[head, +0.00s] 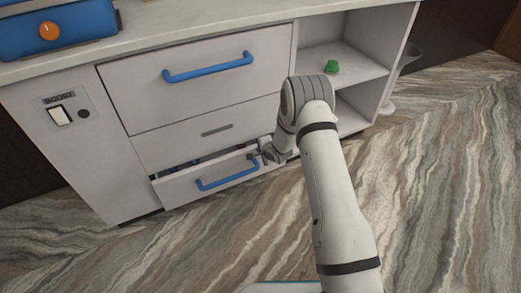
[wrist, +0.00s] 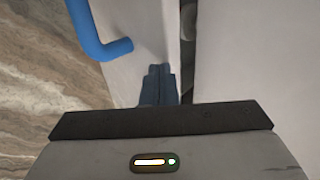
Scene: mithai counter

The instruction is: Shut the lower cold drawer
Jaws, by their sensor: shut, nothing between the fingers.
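The lower cold drawer (head: 183,187) is at the bottom of the white counter and stands partly open, with a dark gap above its front. It has a blue bar handle (head: 228,178). My gripper (head: 262,153) is at the right end of this drawer's front, beside the handle. In the wrist view the shut, empty fingertips (wrist: 158,82) are over the pale drawer front (wrist: 145,40), with the blue handle (wrist: 92,35) to their left and the gap to their right. I cannot tell whether they touch the front. The drawer's contents are mostly hidden.
Above are a narrow panel (head: 190,142) with a grey slot and a large upper drawer (head: 150,95), which looks shut. Open shelves at the right hold a small green object (head: 331,67). A blue box (head: 70,25) stands on the countertop. The marbled floor (head: 215,240) in front is clear.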

